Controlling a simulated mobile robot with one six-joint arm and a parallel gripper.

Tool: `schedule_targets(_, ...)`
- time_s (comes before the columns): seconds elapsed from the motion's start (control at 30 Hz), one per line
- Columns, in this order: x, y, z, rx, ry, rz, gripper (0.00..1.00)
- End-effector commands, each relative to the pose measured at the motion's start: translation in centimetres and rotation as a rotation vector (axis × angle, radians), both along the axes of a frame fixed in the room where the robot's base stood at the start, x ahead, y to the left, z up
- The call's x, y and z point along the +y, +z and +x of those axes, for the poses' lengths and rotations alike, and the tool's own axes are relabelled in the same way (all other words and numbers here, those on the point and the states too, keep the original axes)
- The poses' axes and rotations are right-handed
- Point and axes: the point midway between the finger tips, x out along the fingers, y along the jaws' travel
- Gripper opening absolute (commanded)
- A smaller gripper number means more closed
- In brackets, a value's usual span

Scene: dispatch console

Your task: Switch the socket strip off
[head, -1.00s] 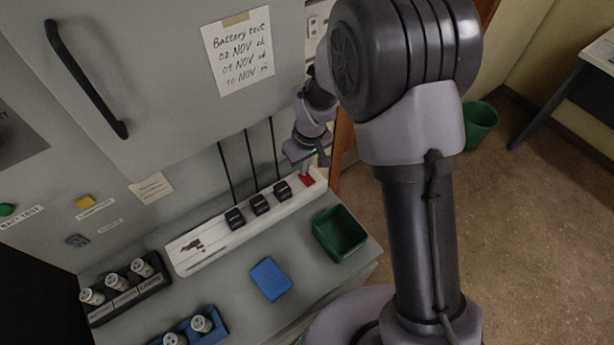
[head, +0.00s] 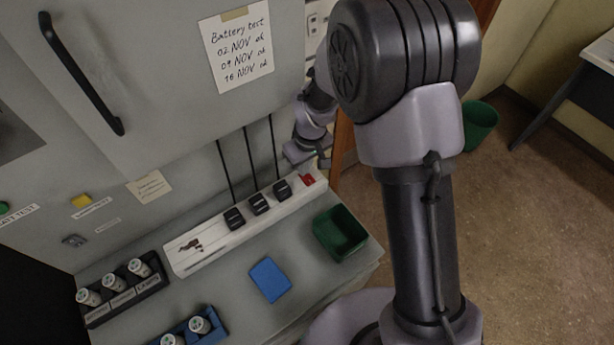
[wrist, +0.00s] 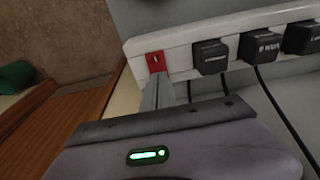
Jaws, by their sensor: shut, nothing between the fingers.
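The white socket strip (head: 222,239) lies on the grey console ledge, with several black plugs (head: 258,204) in it. Its red rocker switch (head: 307,180) is at the strip's right end. It also shows in the wrist view as a red switch (wrist: 155,62) at the strip's left end. My gripper (head: 324,162) is shut and empty, above and just behind the switch in the head view. In the wrist view the closed fingers (wrist: 157,84) point at the strip just below the switch. Whether they touch it I cannot tell. No switch lamp is clearly visible.
A green bin (head: 340,233) and a blue box (head: 270,279) stand in front of the strip. Black cables rise from the plugs along the cabinet wall.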

Motion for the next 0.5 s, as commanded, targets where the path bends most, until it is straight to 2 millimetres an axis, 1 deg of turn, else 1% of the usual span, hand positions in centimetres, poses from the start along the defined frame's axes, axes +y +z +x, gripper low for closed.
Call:
schedule_targets(0.33,0.0,-0.4,0.0,0.0,0.0,0.0,0.0)
schedule_targets(0.43,0.0,0.1,0.0,0.0,0.0,0.0,0.0)
schedule_targets(0.5,0.0,0.9,0.0,-0.001,0.0,0.001,0.0)
